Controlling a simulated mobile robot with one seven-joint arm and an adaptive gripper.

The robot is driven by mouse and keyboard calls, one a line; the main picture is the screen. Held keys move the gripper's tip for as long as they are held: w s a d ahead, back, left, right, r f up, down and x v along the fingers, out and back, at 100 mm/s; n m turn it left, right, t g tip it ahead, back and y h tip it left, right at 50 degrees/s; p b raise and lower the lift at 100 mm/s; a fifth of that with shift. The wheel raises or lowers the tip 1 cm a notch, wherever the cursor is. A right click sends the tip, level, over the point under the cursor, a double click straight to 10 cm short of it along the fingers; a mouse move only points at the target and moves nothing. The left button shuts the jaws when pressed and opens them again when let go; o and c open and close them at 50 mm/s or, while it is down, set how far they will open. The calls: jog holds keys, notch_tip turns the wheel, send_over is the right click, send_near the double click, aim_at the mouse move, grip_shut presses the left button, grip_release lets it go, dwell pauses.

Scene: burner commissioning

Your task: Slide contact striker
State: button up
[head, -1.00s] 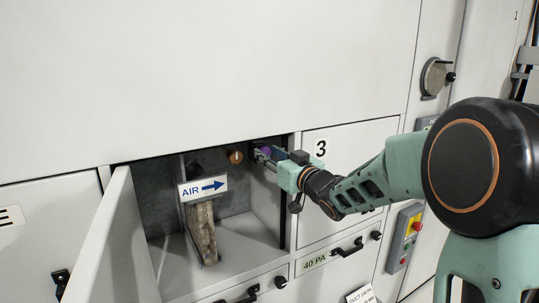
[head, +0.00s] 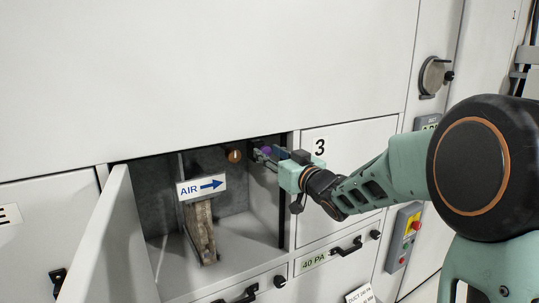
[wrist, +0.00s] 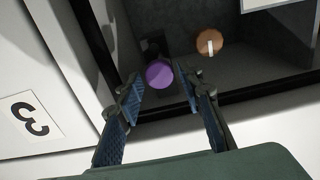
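A round purple knob (wrist: 159,74) sits in the open compartment, on a dark mount near its right wall; it looks like the striker's handle, though no label shows. It also shows in the head view (head: 266,151), partly hidden by my gripper. My gripper (wrist: 160,84) is open, its two blue-padded fingers on either side of the knob's near side. Small gaps show between knob and fingers, and I cannot tell if either touches. In the head view my gripper (head: 270,156) reaches into the compartment's upper right corner.
A copper disc with a pale slot (wrist: 210,42) is beside the knob. An "AIR" arrow sign (head: 202,187) stands left on an upright plate. The open door (head: 112,240) hangs at the left. Panel "3" (head: 345,165) closes the right side; handles protrude below.

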jog(key=shift+o, duration=0.5)
jog(key=v, duration=1.2)
